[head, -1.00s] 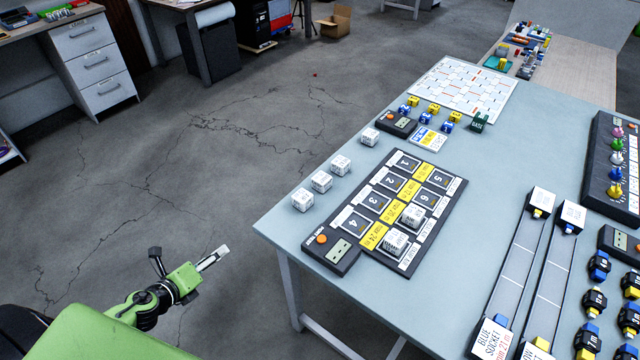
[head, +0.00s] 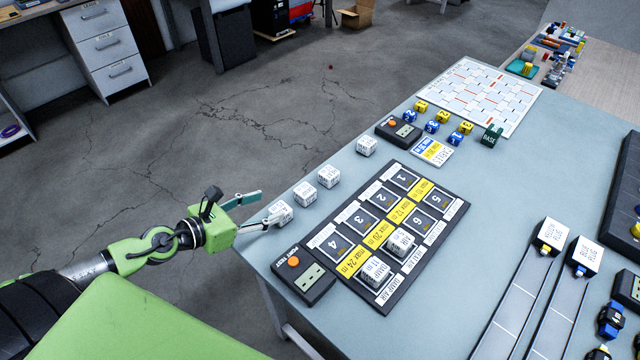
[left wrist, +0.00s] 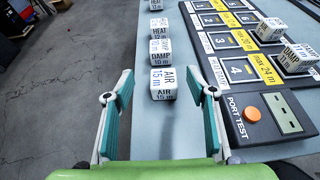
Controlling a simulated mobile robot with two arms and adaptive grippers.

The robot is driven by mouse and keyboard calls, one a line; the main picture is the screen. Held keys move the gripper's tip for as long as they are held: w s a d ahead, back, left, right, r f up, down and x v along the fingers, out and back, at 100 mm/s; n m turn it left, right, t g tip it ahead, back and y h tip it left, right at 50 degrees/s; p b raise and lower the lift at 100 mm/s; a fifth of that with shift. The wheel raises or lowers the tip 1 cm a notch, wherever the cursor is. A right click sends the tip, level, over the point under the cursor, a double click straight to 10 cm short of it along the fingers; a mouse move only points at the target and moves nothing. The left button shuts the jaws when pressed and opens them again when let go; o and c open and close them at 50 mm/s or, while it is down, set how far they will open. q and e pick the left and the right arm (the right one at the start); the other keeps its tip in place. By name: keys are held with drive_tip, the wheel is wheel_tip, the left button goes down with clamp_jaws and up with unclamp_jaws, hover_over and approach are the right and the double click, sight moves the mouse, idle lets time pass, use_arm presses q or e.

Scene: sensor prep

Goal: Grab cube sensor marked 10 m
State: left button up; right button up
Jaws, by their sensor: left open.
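The white cube marked DAMP 10 m (left wrist: 160,54) stands on the table's left edge, second in the row from my left gripper. It also shows in the head view (head: 304,193). The nearest cube, marked AIR 15 m (left wrist: 163,84), stands in front of it, just ahead of my fingers; it shows in the head view too (head: 281,212). My left gripper (head: 262,208) is open and empty at the table edge, its fingers spread to either side of the AIR cube in the left wrist view (left wrist: 166,92). I cannot tell whether a fingertip touches that cube.
Left of the table is open floor.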

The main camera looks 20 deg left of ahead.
sight(301, 192)
use_arm(q)
drive_tip(key=shift+w+d, duration=0.15)
drive_tip(key=shift+w, duration=0.3)
drive_tip(key=shift+w+d, duration=0.15)
drive_tip(key=shift+w, duration=0.15)
drive_tip(key=p+x, duration=0.2)
drive_tip(key=shift+w+f, duration=0.1)
drive_tip(key=shift+w, duration=0.15)
drive_tip(key=x, duration=0.3)
drive_tip(key=shift+w+d+f, duration=0.4)
drive_tip(key=shift+w+f, duration=0.05)
drive_tip(key=shift+w, duration=0.25)
drive_tip(key=shift+w+d+f+p, duration=0.1)
drive_tip(key=shift+w+d+p, duration=0.05)
drive_tip(key=shift+w+p, duration=0.25)
drive_tip(key=shift+x, duration=2.3)
drive_tip(key=c, duration=1.2)
use_arm(e)
drive_tip(key=r, duration=0.1)
drive_tip(key=a+r, duration=0.1)
drive_tip(key=shift+s+r, duration=0.3)
drive_tip(key=shift+s, duration=0.05)
